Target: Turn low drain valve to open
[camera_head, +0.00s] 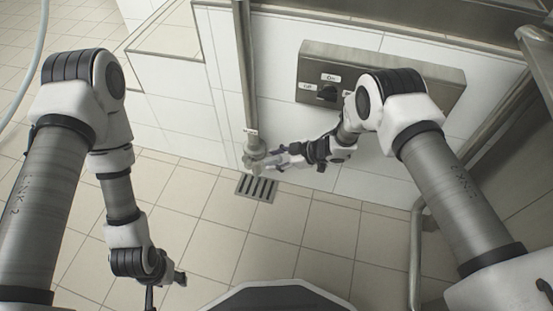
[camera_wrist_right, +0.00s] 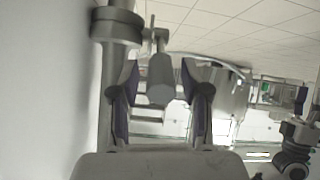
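The low drain valve (camera_head: 252,146) sits at the bottom end of a vertical metal pipe (camera_head: 243,80), low by the white tiled wall. My right gripper (camera_head: 263,160) is at the valve. In the right wrist view a grey valve handle (camera_wrist_right: 160,78) stands between the two fingers of the right gripper (camera_wrist_right: 160,90). Gaps show between the handle and both fingers, so the gripper is open around it. The handle's exact angle is hard to tell in the head view. My left gripper (camera_head: 165,285) hangs at the lower left, away from the valve; its fingers are unclear.
A floor drain grate (camera_head: 257,187) lies below the pipe end. A grey control box (camera_head: 320,75) with a black knob is on the wall, partly hidden by my right arm. A bent metal pipe (camera_head: 416,250) stands at the right. The tiled floor at centre left is clear.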

